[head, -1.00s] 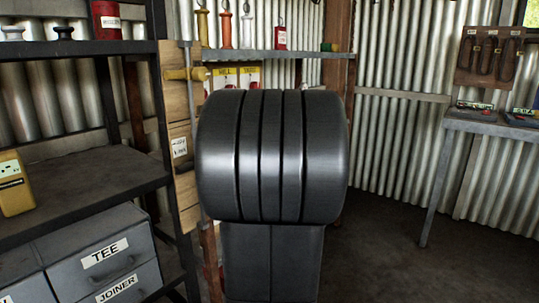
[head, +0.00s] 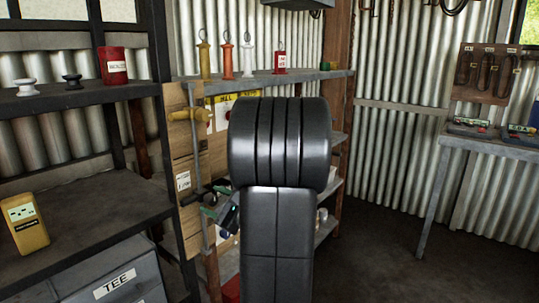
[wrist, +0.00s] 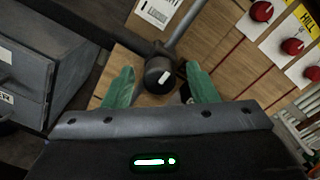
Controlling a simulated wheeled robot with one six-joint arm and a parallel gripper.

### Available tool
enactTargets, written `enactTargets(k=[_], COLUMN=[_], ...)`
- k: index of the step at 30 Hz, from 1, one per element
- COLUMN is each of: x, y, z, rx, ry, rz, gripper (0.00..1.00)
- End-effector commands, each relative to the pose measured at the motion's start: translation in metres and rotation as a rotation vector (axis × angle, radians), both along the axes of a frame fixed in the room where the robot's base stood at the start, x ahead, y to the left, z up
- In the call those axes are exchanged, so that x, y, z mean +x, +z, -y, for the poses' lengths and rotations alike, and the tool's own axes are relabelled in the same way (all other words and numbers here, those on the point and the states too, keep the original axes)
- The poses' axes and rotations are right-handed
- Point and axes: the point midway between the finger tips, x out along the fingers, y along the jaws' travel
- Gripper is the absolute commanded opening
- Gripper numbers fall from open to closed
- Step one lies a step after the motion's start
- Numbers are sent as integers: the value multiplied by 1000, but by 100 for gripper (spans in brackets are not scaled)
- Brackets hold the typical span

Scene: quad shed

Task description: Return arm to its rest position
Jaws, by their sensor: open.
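My gripper (head: 213,201) shows in the head view just left of my dark arm, in front of a wooden board (head: 183,150). Its green fingers are spread apart in the wrist view (wrist: 160,84). A dark round knob (wrist: 158,76) with a white mark shows between the fingers, joined to a grey rod (wrist: 188,25). Gaps show on both sides of the knob, so the fingers do not hold it. How far the knob lies from the fingertips I cannot tell. My arm hides part of the board and shelves in the head view.
A yellow handle (head: 190,115) sticks out of the board. Left is a dark shelf (head: 90,205) with a yellow meter (head: 25,223) and grey drawers (head: 110,280) below. Red knobs (wrist: 262,11) are near in the wrist view. Open floor (head: 385,250) lies right, before a bench (head: 470,137).

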Motion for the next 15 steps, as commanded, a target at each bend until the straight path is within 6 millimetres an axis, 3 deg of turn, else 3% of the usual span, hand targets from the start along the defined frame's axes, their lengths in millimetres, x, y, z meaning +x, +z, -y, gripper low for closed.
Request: enactTargets(k=[15], x=[0], y=[3], z=[1], rx=[177], ry=[0], rz=[-228], gripper=[52])
